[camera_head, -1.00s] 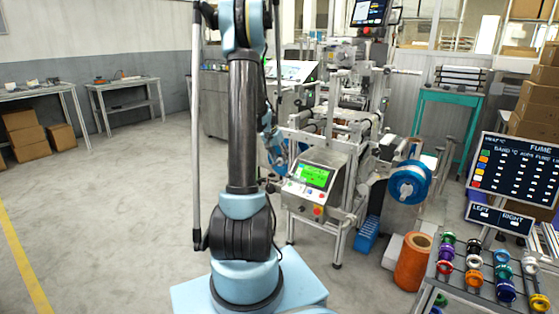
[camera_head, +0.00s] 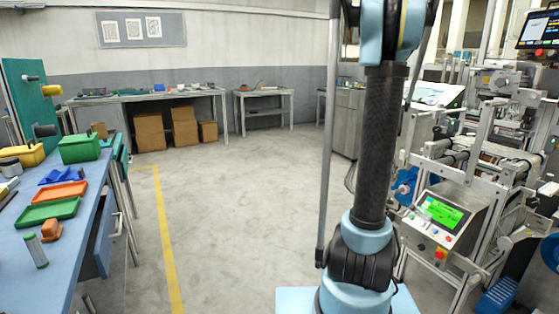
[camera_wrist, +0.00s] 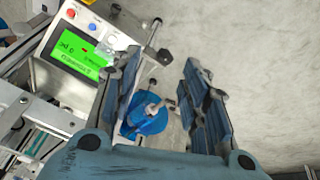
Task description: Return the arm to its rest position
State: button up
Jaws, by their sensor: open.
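My arm (camera_head: 375,150) stands upright right of the middle in the head view, dark grey with light blue joints. Its upper end runs out of the top of the picture. My gripper (camera_wrist: 160,85) shows in the wrist view with its two padded fingers spread apart and nothing held between them. A blue reel (camera_wrist: 147,117) on the machine shows behind the gap between the fingers; I cannot tell how far off it is. In the head view my gripper cannot be made out.
The machine with a green-screen panel (camera_head: 440,212) stands close to the right of my arm; the panel's screen (camera_wrist: 78,50) also shows in the wrist view. A blue workbench (camera_head: 72,240) with trays is at the left. Open floor (camera_head: 230,220) lies between bench and arm.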

jog(key=s+a+n+y, duration=0.2)
jog(key=s+a+n, duration=0.4)
jog(key=s+a, duration=1.4)
jog(key=s+a+f+n+y, duration=0.1)
jog(key=s+a+f, duration=0.3)
jog(key=s, duration=0.4)
jog(key=shift+s+n, duration=0.3)
jog(key=shift+n, duration=0.2)
jog(key=shift+d, duration=0.1)
